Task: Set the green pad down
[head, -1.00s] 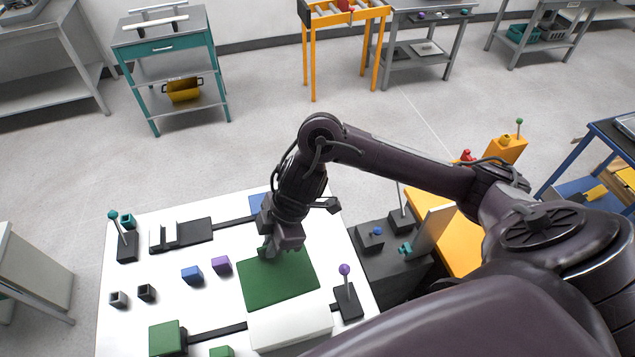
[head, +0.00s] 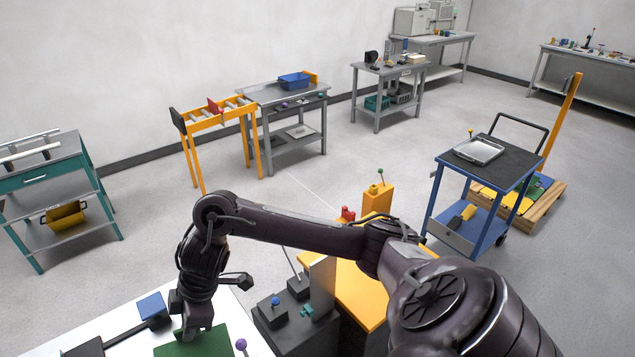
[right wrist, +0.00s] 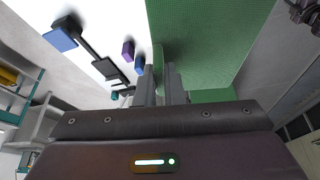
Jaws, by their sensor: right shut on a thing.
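The green pad (head: 205,344) is at the bottom edge of the head view, over the white table (head: 115,318), and is partly cut off. My right gripper (head: 192,330) is above the pad with its fingers down. In the right wrist view the pad (right wrist: 200,35) is large and close, and a narrow green upright part of it sits between the two fingers (right wrist: 163,80). The gripper is shut on that part. I cannot tell whether the pad touches the table. My left gripper is not in view.
A blue block (head: 152,306) is beside a dark bar on the table. A purple ball on a post (head: 241,344) stands close to the pad's right. A dark box with a blue knob (head: 275,301) and an orange bench (head: 358,298) are to the right. Open floor lies beyond.

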